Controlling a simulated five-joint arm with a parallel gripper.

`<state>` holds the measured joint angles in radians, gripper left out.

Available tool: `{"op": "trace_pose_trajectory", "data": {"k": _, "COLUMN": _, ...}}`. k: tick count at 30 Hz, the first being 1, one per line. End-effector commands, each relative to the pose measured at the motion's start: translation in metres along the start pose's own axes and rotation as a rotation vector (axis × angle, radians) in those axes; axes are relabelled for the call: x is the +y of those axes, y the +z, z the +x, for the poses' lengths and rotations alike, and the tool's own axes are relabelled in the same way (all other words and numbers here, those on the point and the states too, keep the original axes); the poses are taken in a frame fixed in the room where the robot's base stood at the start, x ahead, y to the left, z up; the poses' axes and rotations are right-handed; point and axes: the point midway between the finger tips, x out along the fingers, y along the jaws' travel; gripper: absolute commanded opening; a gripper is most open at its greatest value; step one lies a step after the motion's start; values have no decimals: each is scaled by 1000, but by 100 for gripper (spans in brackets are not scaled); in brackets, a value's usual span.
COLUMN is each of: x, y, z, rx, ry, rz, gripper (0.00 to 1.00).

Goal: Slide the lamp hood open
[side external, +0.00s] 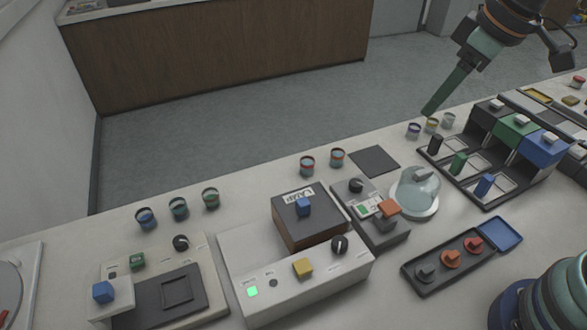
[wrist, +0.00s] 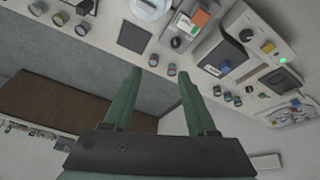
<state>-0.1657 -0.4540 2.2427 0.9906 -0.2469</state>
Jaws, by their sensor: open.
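The lamp hood (side external: 312,227) is a dark box with brown sides, a blue knob (side external: 303,206) on top and a label reading LAMP. It sits on a white base unit (side external: 345,278) with a lit green light, a yellow button and a black dial. The hood also shows in the wrist view (wrist: 213,65), at the right, partly out of clear sight. My gripper (side external: 429,112) is raised above the far right of the bench, well away from the hood. In the wrist view its two green fingers (wrist: 159,73) are apart with nothing between them.
A glass dome (side external: 418,188) on a white plate and a grey control unit (side external: 378,226) stand right of the hood. A black rack (side external: 481,195) is farther right. Small jars (side external: 307,166) line the far edge. A tray with knobs (side external: 422,288) lies at front right.

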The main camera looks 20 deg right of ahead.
Motion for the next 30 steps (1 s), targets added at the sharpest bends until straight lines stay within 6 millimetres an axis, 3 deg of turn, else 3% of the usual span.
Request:
{"op": "trace_pose_trajectory", "data": {"k": 3, "x": -26, "y": -29, "z": 9, "rx": -60, "ry": -51, "rz": -215, "gripper": 57}}
{"op": "trace_pose_trajectory", "data": {"k": 9, "x": -78, "y": -68, "z": 31, "rx": -146, "ry": -135, "rz": -571, "gripper": 57}}
{"op": "trace_pose_trajectory", "data": {"k": 18, "x": -160, "y": -97, "z": 70, "rx": -238, "ry": -250, "rz": -1025, "gripper": 57}}
{"op": "trace_pose_trajectory", "data": {"k": 23, "x": -180, "y": -100, "z": 80, "rx": -258, "ry": -278, "rz": -1130, "gripper": 57}}
{"op": "trace_pose_trajectory", "data": {"k": 30, "x": -184, "y": -94, "z": 97, "rx": -264, "ry": -284, "rz": -1149, "gripper": 57}}
